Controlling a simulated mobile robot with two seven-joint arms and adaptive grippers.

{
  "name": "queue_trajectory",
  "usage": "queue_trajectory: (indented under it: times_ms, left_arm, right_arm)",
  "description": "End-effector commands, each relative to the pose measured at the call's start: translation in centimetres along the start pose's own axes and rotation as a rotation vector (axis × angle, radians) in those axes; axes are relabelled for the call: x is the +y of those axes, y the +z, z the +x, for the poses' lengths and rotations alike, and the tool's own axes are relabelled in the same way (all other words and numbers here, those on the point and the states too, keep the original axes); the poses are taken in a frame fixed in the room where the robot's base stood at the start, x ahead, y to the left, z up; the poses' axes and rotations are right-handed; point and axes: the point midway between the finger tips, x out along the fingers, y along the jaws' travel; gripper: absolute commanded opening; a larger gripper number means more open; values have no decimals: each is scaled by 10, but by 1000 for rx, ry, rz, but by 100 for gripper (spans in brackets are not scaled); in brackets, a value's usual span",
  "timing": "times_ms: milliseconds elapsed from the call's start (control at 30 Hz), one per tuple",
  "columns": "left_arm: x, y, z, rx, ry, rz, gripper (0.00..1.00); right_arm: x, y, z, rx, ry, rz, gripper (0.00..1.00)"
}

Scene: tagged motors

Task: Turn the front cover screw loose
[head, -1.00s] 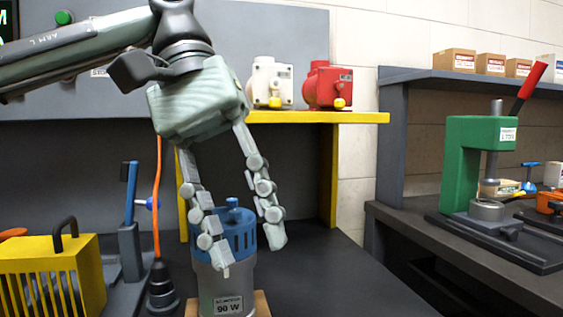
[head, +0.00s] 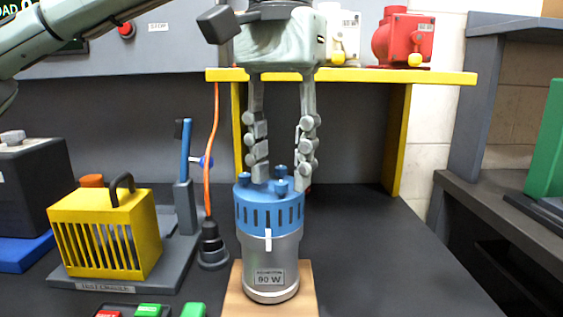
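The motor (head: 271,245) stands upright in the head view, with a silver body labelled 90 W and a blue slotted cover (head: 269,211). Blue knob-like screws stick up from the cover: the front one (head: 281,187), one behind it (head: 279,170) and one at the left (head: 243,178). My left gripper (head: 281,182) points straight down over the cover. Its two fingers are spread, one left and one right of the front and rear screws, with visible gaps. Whether a fingertip touches the cover I cannot tell. My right gripper is out of view.
The motor sits on a wooden board (head: 232,300). A yellow slotted box (head: 105,235) and an orange cable (head: 212,150) are to the left. A yellow shelf (head: 440,77) with red and white motors is behind. The dark bench is clear to the right.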

Motion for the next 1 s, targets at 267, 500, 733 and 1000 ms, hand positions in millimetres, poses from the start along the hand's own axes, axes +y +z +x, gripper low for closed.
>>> queue_trajectory:
  times_ms: [267, 500, 733, 1000]
  left_arm:
    - [0, 0, 5, 0, 2, -1, 35]
    - [0, 0, 5, 0, 1, 0, 13]
    - [0, 0, 5, 0, 1, 0, 0]
    - [0, 0, 5, 0, 1, -29, 0]
  right_arm:
    - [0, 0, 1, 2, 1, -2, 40]
    - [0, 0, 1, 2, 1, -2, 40]
    - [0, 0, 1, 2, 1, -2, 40]
    - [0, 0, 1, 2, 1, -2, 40]
